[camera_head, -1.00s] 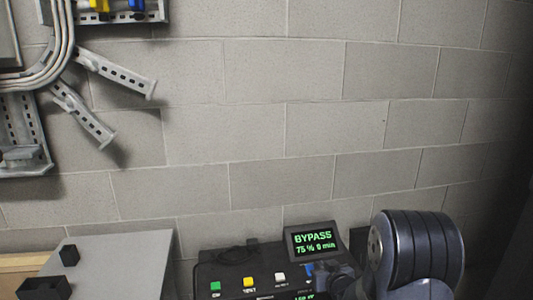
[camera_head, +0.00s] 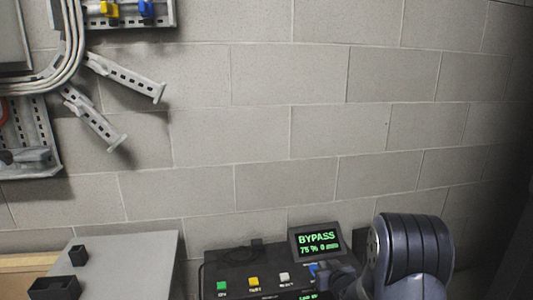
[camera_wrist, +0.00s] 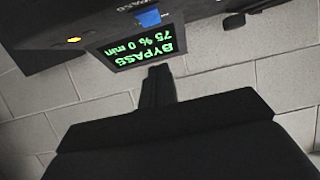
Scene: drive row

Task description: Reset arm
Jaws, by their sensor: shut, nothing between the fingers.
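My gripper (camera_wrist: 158,85) shows in the wrist view as a dark shape with its narrow fingers together, shut and empty. Its tip is just short of the small display (camera_wrist: 140,45) in that view, and I cannot tell whether they touch. In the head view my dark arm link (camera_head: 412,258) fills the lower right and hides part of the console; the fingers are not clear there.
The black console (camera_head: 240,265) has green, yellow, white and blue buttons. A grey box (camera_head: 130,255) with small black blocks stands left of it. Metal brackets (camera_head: 125,77) and cables (camera_head: 72,60) are on the block wall at upper left. The wall's middle is bare.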

